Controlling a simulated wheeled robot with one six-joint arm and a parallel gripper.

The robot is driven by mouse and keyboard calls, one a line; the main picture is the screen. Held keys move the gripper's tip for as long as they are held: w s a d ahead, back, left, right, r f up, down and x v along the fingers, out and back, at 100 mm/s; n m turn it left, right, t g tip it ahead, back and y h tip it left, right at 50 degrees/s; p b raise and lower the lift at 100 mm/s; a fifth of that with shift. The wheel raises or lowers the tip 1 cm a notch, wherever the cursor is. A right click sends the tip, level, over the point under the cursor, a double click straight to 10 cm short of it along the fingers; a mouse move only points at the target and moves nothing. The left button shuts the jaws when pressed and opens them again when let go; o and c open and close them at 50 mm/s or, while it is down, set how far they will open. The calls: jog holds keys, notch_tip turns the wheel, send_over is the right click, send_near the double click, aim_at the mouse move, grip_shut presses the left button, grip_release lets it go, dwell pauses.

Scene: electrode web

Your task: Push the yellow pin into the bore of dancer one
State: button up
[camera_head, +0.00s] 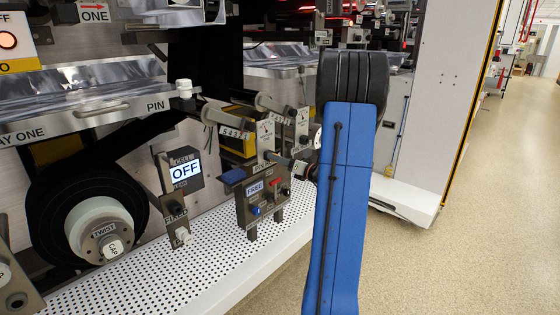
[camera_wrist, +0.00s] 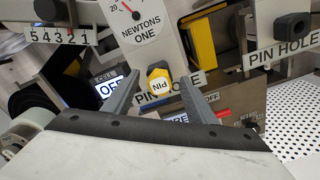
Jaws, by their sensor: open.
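The yellow pin (camera_wrist: 158,72), with a white end face marked PIN, shows in the wrist view in front of dancer one (camera_wrist: 143,42), the plate marked NEWTONS ONE. It covers the place just above the PIN HOLE label, so the bore behind it is hidden. I cannot tell how deep the pin sits. My gripper (camera_wrist: 158,80) is open, with one dark finger on each side of the pin and a gap to each. In the head view my blue arm hides most of the gripper, and I cannot make out the pin there.
A second plate with a PIN HOLE label (camera_wrist: 284,50) and a dark knob stands at right in the wrist view. A control box marked FREE (camera_head: 262,197) with red and blue knobs is below the dancers. A perforated white deck (camera_head: 130,275) lies beneath. Open floor is at right.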

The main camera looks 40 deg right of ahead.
jog(key=s+d, duration=0.1)
jog(key=s, duration=1.6)
jog(key=shift+s+d, duration=0.15)
jog(key=shift+d, duration=0.05)
dwell(0.3)
jog(key=w+a+n+g+y, duration=0.2)
jog(key=a+n+g+y, duration=0.6)
jog(key=a+n, duration=1.55)
jog(key=s+a+f+n+g+h, duration=0.1)
jog(key=s+a+g, duration=0.25)
jog(key=a, duration=0.55)
jog(key=s+a+n+g+h, duration=0.1)
jog(key=s+a+g+h, duration=0.2)
jog(key=a, duration=0.6)
jog(key=s+a+r+n+t+h, duration=0.1)
jog(key=s+n+h, duration=0.4)
jog(key=s+n, duration=0.6)
jog(key=n, duration=0.4)
jog(key=shift+s+r+h, duration=0.2)
jog(key=shift+s+h, duration=0.1)
jog(key=shift+s, duration=0.1)
